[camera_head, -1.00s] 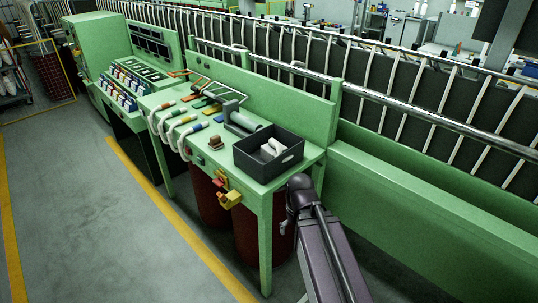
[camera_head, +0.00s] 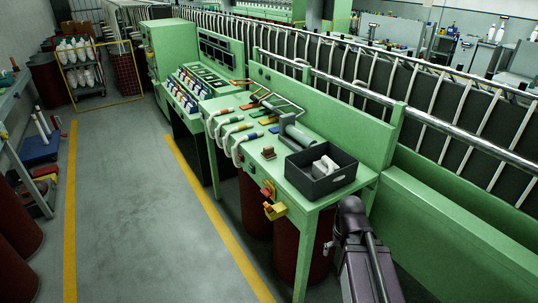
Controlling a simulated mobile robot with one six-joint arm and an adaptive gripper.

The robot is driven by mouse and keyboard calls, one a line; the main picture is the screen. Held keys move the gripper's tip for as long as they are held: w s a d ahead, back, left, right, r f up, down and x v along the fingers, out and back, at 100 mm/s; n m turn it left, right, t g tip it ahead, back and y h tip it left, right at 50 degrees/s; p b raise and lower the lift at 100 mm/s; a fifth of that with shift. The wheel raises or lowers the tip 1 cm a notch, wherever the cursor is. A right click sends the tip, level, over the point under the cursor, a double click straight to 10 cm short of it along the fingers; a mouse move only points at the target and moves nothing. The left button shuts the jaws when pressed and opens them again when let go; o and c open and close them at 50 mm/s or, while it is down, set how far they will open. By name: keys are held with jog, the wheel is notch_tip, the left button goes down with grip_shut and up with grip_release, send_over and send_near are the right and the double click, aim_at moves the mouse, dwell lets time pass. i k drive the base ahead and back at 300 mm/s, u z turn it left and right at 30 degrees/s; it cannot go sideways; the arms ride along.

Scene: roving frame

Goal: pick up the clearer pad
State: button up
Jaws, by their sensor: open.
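A small brown block (camera_head: 268,152) lies on the green worktable (camera_head: 328,197), left of a black bin (camera_head: 318,186). It may be the clearer pad, but it is too small to be sure. Pale grey-white pieces (camera_head: 325,166) lie inside the bin, and I cannot tell what they are. A grey-green cylinder (camera_head: 298,135) lies behind the bin. My dark arm shows at the lower right, in front of the table's right end. I cannot make out my gripper's fingers in this view.
Colour-marked white hoses (camera_head: 214,128) hang over the table's front edge. Yellow and red fittings (camera_head: 275,208) jut from that edge. Dark red drums (camera_head: 290,245) stand beneath. A long green machine with a metal rail (camera_head: 440,125) runs behind. The grey floor (camera_head: 130,200) at left is clear.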

aim_at(268, 153)
jog(key=k, duration=0.65)
jog(key=z, duration=0.2)
jog(key=i, duration=1.7)
jog(key=u, duration=0.15)
